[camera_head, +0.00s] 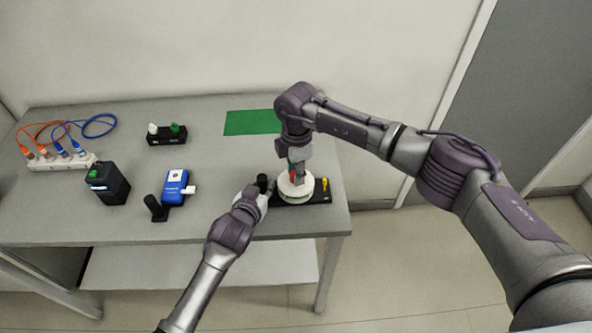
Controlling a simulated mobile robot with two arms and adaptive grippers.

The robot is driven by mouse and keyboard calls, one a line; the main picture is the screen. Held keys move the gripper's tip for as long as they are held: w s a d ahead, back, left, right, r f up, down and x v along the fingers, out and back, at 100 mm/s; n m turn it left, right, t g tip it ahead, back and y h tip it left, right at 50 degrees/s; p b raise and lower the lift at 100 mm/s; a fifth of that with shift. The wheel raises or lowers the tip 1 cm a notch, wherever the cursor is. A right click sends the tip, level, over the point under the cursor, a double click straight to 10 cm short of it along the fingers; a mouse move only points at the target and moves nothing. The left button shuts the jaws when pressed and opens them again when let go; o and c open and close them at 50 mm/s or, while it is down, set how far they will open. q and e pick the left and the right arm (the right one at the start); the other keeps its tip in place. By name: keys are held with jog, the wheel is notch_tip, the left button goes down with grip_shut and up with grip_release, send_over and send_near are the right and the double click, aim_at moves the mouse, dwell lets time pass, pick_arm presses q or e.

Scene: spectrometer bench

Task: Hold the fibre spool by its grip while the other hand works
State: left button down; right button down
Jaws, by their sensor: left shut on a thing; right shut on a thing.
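The white round fibre spool (304,190) sits on a black base plate (322,196) near the right end of the grey table. My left gripper (263,193) is shut at the left side of the spool, on a dark upright grip (262,181). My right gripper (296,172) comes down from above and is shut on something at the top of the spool. A small red and teal part shows between its fingers, but most of it is hidden by the gripper.
A white strip (60,164) with orange and blue cables is at the far left. A black holder (167,135) and a green mat (251,122) lie at the back.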

jog(key=m, duration=0.4)
jog(key=shift+m, duration=0.3)
jog(key=m, duration=0.3)
jog(key=shift+m, duration=0.4)
jog(key=shift+a+m, duration=0.2)
jog(key=shift+m, duration=0.8)
jog(key=shift+a+r+m, duration=0.1)
jog(key=shift+a+m, duration=0.15)
jog(key=shift+m, duration=0.55)
jog(key=shift+d+m, duration=0.2)
jog(key=shift+m, duration=0.7)
jog(key=shift+d, duration=0.1)
jog(key=c, duration=0.8)
grip_release()
jog(key=shift+d, duration=0.1)
notch_tip(320, 180, up, 7)
jog(key=shift+r, duration=0.2)
